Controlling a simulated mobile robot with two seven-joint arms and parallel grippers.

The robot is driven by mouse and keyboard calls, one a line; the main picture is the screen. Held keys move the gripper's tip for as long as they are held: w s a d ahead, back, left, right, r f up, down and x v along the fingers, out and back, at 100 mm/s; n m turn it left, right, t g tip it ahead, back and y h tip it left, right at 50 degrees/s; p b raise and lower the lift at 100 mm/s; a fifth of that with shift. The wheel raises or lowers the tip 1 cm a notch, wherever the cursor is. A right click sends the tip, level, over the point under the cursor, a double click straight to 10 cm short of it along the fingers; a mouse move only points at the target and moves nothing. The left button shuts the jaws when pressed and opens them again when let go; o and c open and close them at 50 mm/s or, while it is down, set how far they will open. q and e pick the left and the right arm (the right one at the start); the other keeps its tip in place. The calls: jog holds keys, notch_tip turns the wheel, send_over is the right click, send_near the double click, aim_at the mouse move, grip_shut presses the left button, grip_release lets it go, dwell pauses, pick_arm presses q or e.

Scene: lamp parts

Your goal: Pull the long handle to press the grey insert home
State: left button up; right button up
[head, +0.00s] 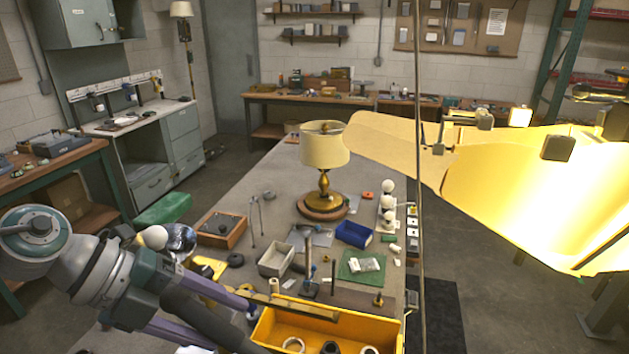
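My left gripper (243,326) comes in from the lower left, with two long purple fingers spread apart. A thick dark cylinder (208,319) lies between them in the picture. I cannot tell whether it is the long handle, or whether the fingers touch it. A small upright press-like tool (310,268) with a blue part stands on the table ahead of the fingers. I cannot make out the grey insert. My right gripper is not in view.
A yellow bin (262,332) with rings is at the near edge. A lamp (324,190), a grey tray (277,260), a blue tray (353,234) and a wooden box (222,229) crowd the grey table (240,197).

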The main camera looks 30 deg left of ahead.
pick_arm(q)
jog(key=v, duration=1)
jog(key=shift+p, duration=0.35)
